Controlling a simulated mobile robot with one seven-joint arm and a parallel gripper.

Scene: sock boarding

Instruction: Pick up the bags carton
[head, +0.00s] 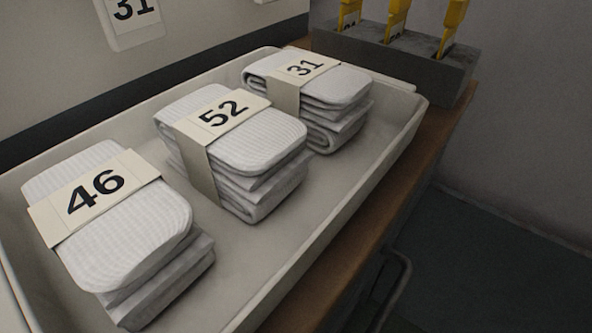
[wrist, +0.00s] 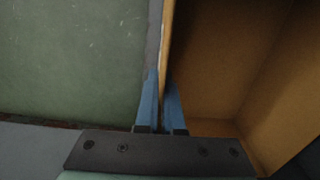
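In the wrist view an open, empty-looking brown carton (wrist: 215,75) fills the right side. No label shows on it, so I cannot confirm that it is the bags carton. My gripper (wrist: 162,85) has its two blue fingers close together, one on each side of the carton's thin upright wall, and appears shut on it. The carton's far parts run out of the picture. The head view shows neither the carton nor my gripper.
In the head view a pale tray (head: 330,235) holds folded sock bundles banded 46 (head: 120,215), 52 (head: 235,150) and 31 (head: 315,90). A grey holder (head: 400,60) with yellow-handled tools stands behind. A green surface (wrist: 70,60) lies left of the carton.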

